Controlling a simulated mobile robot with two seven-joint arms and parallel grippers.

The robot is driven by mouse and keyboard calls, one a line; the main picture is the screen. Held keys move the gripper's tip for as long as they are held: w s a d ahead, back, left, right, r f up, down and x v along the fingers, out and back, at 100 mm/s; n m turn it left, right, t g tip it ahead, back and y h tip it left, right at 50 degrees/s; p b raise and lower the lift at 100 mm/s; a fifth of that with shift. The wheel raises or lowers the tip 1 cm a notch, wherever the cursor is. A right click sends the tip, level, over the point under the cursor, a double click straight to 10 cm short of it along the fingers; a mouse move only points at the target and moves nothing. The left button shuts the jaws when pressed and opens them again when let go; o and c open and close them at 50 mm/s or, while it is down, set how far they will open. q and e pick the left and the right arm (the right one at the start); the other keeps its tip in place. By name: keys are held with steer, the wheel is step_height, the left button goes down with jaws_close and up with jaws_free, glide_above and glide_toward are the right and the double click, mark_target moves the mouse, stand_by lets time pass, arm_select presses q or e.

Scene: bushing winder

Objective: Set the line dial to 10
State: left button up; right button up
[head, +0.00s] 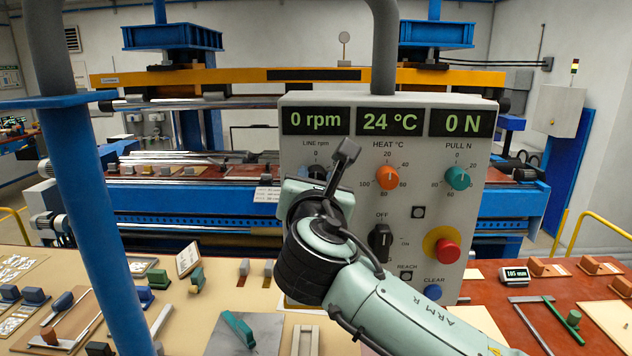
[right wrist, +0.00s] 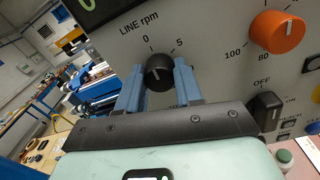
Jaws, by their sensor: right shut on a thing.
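The line dial (head: 316,172) is a black knob under "LINE rpm" at the left of the grey control panel (head: 350,99). The display above it (head: 315,121) reads 0 rpm. In the right wrist view the dial (right wrist: 158,73) sits between the two blue fingers of my right gripper (right wrist: 159,66), which is shut on it. The marks 0 and 5 show above the dial; its pointer is too small to read surely. In the head view my right wrist and gripper hide much of the dial and its lower scale. My left gripper is not in view.
To the right are the orange heat dial (head: 387,176) and teal pull dial (head: 458,179). Below are a black OFF switch (head: 380,240), a red button (head: 446,251) on yellow and a blue CLEAR button (head: 433,292). Tools and blocks lie on the table in front.

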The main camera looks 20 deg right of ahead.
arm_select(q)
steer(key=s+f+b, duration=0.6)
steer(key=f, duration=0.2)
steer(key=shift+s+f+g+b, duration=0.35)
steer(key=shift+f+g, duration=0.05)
arm_select(e)
steer(key=m+h, duration=0.1)
steer(key=m, duration=2.2)
steer(key=shift+f+m, duration=0.1)
steer(key=shift+m, duration=0.2)
steer(key=o, duration=1)
steer(key=shift+o, duration=0.2)
